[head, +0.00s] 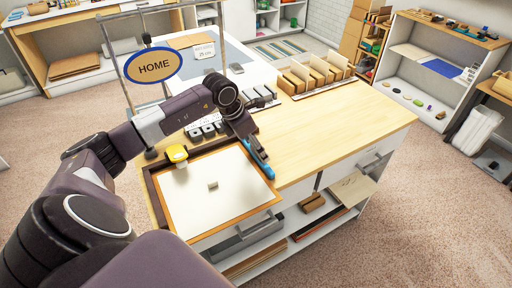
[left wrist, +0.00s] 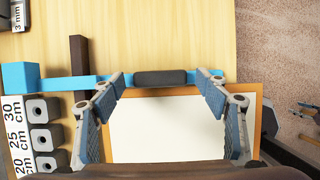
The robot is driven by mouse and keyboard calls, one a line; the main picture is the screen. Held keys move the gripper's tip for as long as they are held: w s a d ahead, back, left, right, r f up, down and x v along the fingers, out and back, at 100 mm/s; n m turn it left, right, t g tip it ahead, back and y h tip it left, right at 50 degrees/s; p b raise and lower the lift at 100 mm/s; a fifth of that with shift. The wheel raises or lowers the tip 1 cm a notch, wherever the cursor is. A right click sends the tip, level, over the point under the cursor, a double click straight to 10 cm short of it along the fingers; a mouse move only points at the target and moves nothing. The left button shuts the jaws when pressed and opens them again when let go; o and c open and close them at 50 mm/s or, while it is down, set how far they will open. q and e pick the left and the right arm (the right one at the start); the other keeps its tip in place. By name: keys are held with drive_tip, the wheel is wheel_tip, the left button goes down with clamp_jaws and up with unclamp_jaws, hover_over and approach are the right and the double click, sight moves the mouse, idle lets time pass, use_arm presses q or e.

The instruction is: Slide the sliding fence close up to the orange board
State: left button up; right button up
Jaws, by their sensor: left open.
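The sliding fence is a blue bar (left wrist: 55,82) with a dark handle (left wrist: 160,77); in the head view it shows as a blue strip (head: 268,171) under my gripper. The orange board (left wrist: 251,101) lies alongside it, its orange rim (head: 235,218) showing around a pale sheet (left wrist: 165,130). Fence and board run close together; I cannot tell whether they touch. My left gripper (left wrist: 161,84) is open, its fingers apart at either side of the handle, over the fence and the board's edge. The fingertips are partly lost in the head view (head: 251,142).
A dark rail (left wrist: 78,58) crosses near the fence's left end. Grey blocks (left wrist: 41,110) with centimetre labels stand beside the board. The wooden worktop (head: 325,125) beyond the fence is clear.

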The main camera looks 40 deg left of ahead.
use_arm(q)
drive_tip(key=v, duration=1.1)
drive_tip(key=shift+s+r, duration=0.2)
drive_tip(key=shift+r, duration=0.05)
